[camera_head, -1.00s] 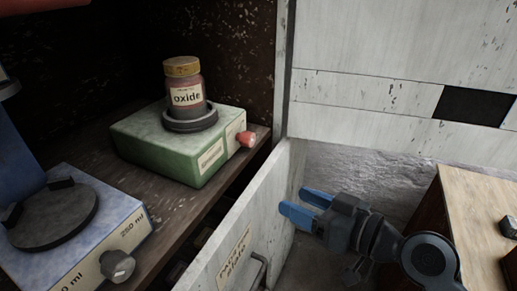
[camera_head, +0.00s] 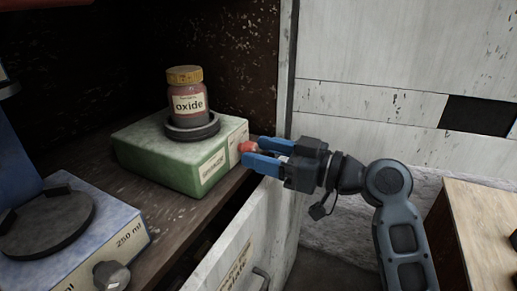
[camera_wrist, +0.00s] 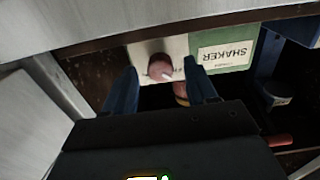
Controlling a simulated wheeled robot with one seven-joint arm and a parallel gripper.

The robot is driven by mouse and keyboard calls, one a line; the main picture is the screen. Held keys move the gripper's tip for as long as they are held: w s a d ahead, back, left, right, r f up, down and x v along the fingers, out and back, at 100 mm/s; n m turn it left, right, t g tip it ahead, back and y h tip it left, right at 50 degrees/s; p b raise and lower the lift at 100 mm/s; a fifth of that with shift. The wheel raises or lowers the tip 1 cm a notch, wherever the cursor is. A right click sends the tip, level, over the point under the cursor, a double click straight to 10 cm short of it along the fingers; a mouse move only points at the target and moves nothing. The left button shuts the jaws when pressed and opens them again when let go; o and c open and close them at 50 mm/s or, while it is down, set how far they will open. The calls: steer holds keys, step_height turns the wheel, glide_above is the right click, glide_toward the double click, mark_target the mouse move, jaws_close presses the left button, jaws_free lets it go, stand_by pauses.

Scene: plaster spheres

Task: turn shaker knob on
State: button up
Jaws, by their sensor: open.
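The shaker (camera_head: 175,158) is a green box with a pale control panel, standing on a dark shelf in the head view. Its red knob (camera_head: 247,147) sticks out of the right end. A jar labelled "oxide" (camera_head: 187,93) stands upright on its round platform. My gripper (camera_head: 257,156) is open, its blue fingers at the knob. In the wrist view the knob (camera_wrist: 160,68) shows between and just beyond the two fingertips, with a white mark on it. I cannot tell whether the fingers touch the knob.
A blue device with a round dark plate (camera_head: 48,222) and a grey knob (camera_head: 111,275) stands at the lower left. An open pale drawer (camera_head: 240,255) lies below my gripper. A wooden surface (camera_head: 470,215) is at the right, and a pale wall panel is behind.

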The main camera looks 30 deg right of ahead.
steer(key=shift+w+a, duration=0.4)
steer(key=shift+w, duration=0.1)
steer(key=c, duration=1.1)
